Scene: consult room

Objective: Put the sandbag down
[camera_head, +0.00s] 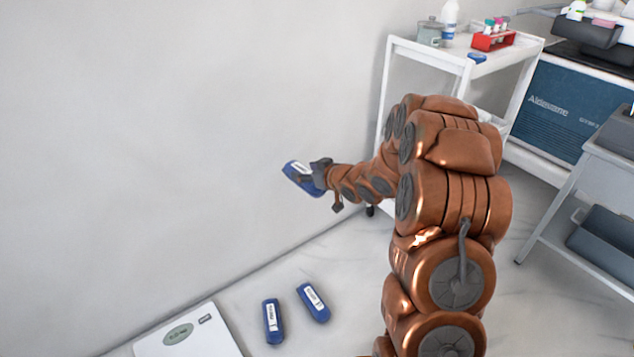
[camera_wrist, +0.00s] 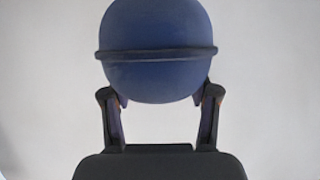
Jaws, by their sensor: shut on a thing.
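A blue sandbag (camera_head: 301,178) with a white label is held in my gripper (camera_head: 321,175), up off the floor in front of the wall. In the wrist view the sandbag (camera_wrist: 157,50) shows as a rounded blue end with a seam across it. My gripper (camera_wrist: 160,105) is shut on it, one finger at each side. Two more blue labelled sandbags lie apart on the floor below, one on the left (camera_head: 272,321) and one on the right (camera_head: 313,302). The far side of the held sandbag is hidden.
A white scale (camera_head: 190,335) lies on the floor at the lower left. A white trolley (camera_head: 430,55) with bottles, a red tube rack (camera_head: 493,40) and a small blue item stands behind my arm. A grey stand (camera_head: 600,165) is at the right. Marble floor near the sandbags is clear.

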